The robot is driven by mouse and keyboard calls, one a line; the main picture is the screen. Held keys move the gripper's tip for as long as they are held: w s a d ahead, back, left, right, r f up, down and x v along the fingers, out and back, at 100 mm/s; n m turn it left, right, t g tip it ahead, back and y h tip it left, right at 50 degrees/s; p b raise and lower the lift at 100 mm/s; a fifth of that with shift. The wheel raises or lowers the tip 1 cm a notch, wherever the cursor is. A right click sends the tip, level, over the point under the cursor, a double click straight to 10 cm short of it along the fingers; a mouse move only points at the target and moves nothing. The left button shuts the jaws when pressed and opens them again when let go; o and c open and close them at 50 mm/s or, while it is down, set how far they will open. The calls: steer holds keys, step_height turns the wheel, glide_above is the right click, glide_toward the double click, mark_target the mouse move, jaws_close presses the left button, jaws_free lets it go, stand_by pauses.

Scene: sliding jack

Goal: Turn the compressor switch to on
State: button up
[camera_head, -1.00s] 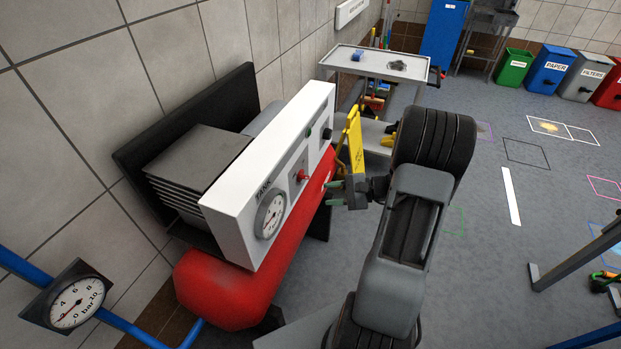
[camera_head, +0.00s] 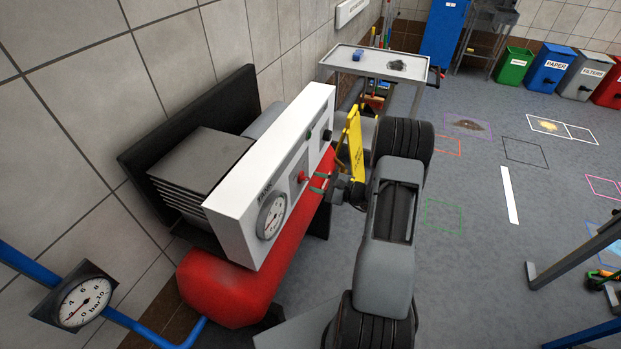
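The compressor has a red tank (camera_head: 225,290) and a long white control panel (camera_head: 235,215). A red switch (camera_head: 303,177) sits on a small grey plate on the panel, between the round pressure gauge (camera_head: 271,216) and a green button (camera_head: 308,134). A black knob (camera_head: 327,135) is at the far end of the panel. I cannot read the switch's position. My gripper (camera_head: 320,182) is just right of the red switch, with its greenish fingertips pointing at the panel. The fingers are apart, with nothing between them. They appear clear of the switch.
A yellow sign (camera_head: 355,148) stands close behind my gripper. A grey cart (camera_head: 345,62) is beyond the compressor. A wall gauge (camera_head: 84,303) on a blue pipe is at lower left. Coloured bins (camera_head: 551,68) line the back. The floor at right is mostly open.

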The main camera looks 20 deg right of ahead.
mark_target(304, 178)
steer(key=shift+x, duration=1.3)
steer(key=shift+c, duration=0.3)
jaws_close()
